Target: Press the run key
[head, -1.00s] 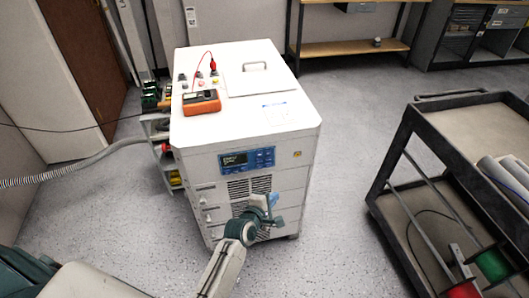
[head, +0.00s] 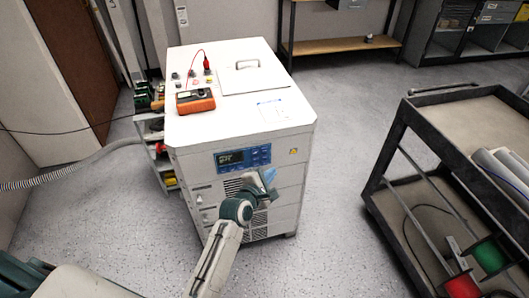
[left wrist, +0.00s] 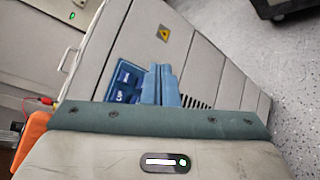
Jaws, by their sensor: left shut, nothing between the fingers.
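The white transformer test cabinet (head: 230,130) stands in the middle of the head view. Its blue control panel (head: 262,153) with a small dark screen (head: 230,158) is on the upper front face. The panel's keys are too small to tell apart, so I cannot single out the run key. My left gripper (head: 270,176) is shut and empty, just below the panel's right part. In the left wrist view the closed blue fingers (left wrist: 161,72) overlap part of the panel (left wrist: 124,80) and hide some of it. I cannot tell whether they touch it. My right gripper is not in view.
An orange meter (head: 196,101) with a red lead lies on the cabinet top. A dark cart (head: 376,165) with cable reels stands at the right. A grey hose (head: 75,168) runs to the cabinet's left side. Floor between cabinet and cart is clear.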

